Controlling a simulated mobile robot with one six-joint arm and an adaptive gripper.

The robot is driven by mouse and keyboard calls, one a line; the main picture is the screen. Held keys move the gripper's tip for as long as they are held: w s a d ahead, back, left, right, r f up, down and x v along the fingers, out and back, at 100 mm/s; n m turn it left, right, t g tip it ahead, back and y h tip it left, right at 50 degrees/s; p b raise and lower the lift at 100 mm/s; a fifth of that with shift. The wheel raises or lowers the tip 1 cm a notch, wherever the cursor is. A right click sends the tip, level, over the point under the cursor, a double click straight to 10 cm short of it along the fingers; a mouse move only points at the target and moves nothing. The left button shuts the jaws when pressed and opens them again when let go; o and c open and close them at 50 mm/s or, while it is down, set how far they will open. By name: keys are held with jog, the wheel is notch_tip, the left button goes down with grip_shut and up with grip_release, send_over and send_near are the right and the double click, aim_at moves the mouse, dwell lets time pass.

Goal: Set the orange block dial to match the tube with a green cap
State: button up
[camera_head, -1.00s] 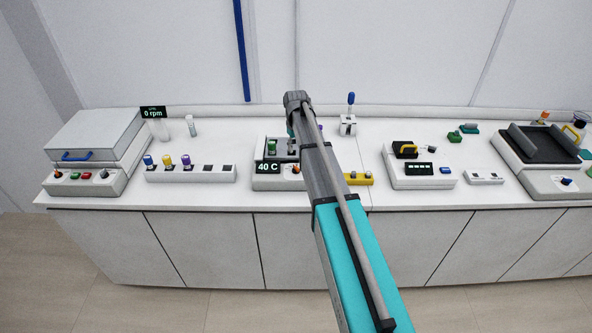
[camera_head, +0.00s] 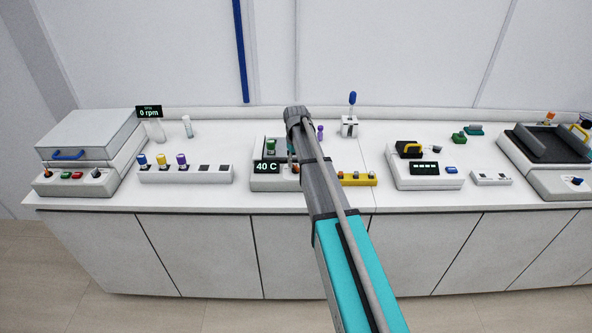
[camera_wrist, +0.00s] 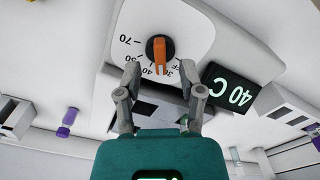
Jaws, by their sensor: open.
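The dial (camera_wrist: 158,49) is a black knob with an orange pointer on a white panel, large in the wrist view. The tube with a green cap (camera_head: 271,147) stands in the block in the head view. My gripper (camera_wrist: 160,72) is open, its fingertips on either side of the pointer's end. Contact cannot be told. My arm hides part of the block in the head view.
Left is a rack (camera_head: 210,176) with blue, yellow and purple caps. A yellow block (camera_head: 358,180) stands close right of my arm. A purple-capped tube (camera_head: 320,132) stands behind. Another device (camera_head: 428,178) is farther right. The counter's front strip is clear.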

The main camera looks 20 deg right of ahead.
jog(key=shift+f+b, duration=0.65)
jog(key=shift+f, duration=0.3)
jog(key=shift+c, duration=0.3)
grip_shut()
